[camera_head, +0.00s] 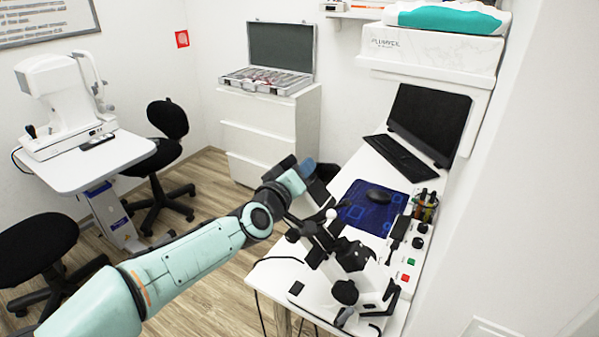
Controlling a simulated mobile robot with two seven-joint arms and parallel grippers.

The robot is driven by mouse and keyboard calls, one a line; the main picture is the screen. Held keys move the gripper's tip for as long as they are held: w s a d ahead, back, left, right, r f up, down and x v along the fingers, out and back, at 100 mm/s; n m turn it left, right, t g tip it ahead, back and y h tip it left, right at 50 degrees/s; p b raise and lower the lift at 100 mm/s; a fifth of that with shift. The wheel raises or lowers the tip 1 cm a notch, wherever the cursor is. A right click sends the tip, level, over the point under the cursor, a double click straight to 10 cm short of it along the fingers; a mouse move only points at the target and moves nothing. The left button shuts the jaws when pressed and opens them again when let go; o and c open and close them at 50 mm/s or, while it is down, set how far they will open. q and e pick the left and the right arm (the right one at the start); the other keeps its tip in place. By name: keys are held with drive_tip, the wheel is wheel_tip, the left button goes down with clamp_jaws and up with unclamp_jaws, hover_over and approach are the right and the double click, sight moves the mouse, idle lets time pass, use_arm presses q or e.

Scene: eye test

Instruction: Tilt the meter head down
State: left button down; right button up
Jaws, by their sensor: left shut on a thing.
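The meter (377,283) is a white and black instrument with several black knobs, standing on the near end of the white desk. Its upper head (322,238) is tilted and reaches up and to the left, toward my gripper. My left gripper (320,191) is at the upper end of this head, its dark fingers shut on part of it. The exact contact is small and partly hidden by the fingers and wrist. My right gripper is not in view.
The white desk (272,277) also holds a blue mouse pad (360,212) with a mouse, a keyboard (397,158), a monitor (428,120) and a pen holder (426,206). A control panel with coloured buttons (411,262) lies right of the meter. A wall closes off the right.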

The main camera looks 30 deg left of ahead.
use_arm(q)
drive_tip(key=shift+a+f, duration=0.2)
drive_tip(key=shift+a, duration=0.05)
drive_tip(key=c, duration=0.9)
unclamp_jaws()
drive_tip(key=shift+o, duration=0.4)
drive_tip(key=shift+a, duration=0.15)
drive_tip(key=shift+s+r, duration=0.1)
drive_tip(key=shift+s, duration=0.25)
drive_tip(key=s+d+r, duration=0.1)
drive_tip(key=s, duration=1.1)
drive_tip(key=shift+s+d+p, duration=0.15)
drive_tip(key=shift+s+p, duration=0.1)
drive_tip(key=shift+p, duration=0.1)
